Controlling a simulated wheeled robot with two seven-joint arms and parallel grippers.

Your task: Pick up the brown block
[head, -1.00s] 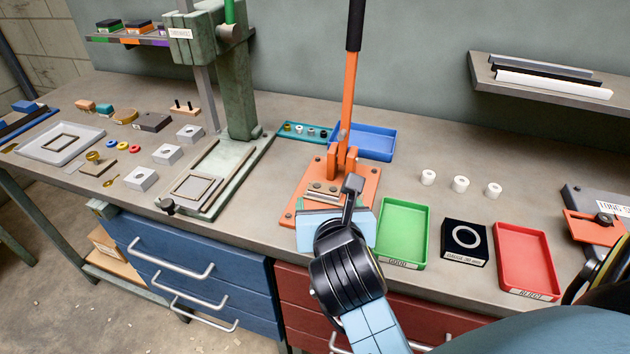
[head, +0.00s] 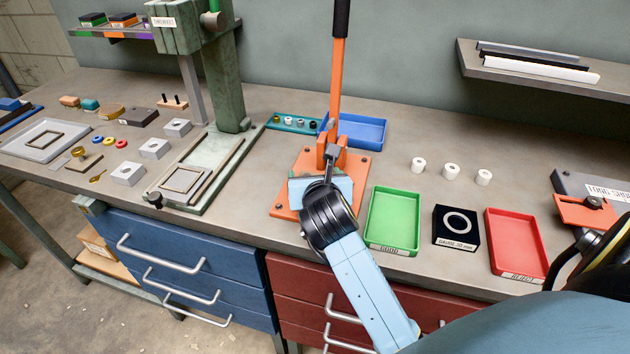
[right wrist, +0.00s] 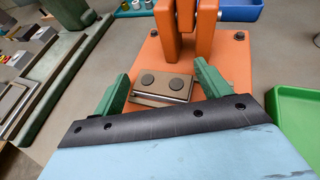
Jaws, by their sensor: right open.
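The brown block (right wrist: 172,88) with two dark round discs lies on the orange press base (right wrist: 225,60) in the right wrist view, in front of the orange press upright. My right gripper (right wrist: 162,72) is open, its two green fingers apart on either side of the block in the picture; I cannot tell whether they touch it. In the head view my right gripper (head: 320,185) is over the press base and hides the block. My left gripper is not in view.
The upright press lever (head: 337,85) rises right behind my right gripper. The green tray (head: 393,218), black gauge block (head: 469,240) and red tray (head: 517,240) stand to the right. A blue tray (head: 360,131) is behind. A green machine (head: 222,80) stands left.

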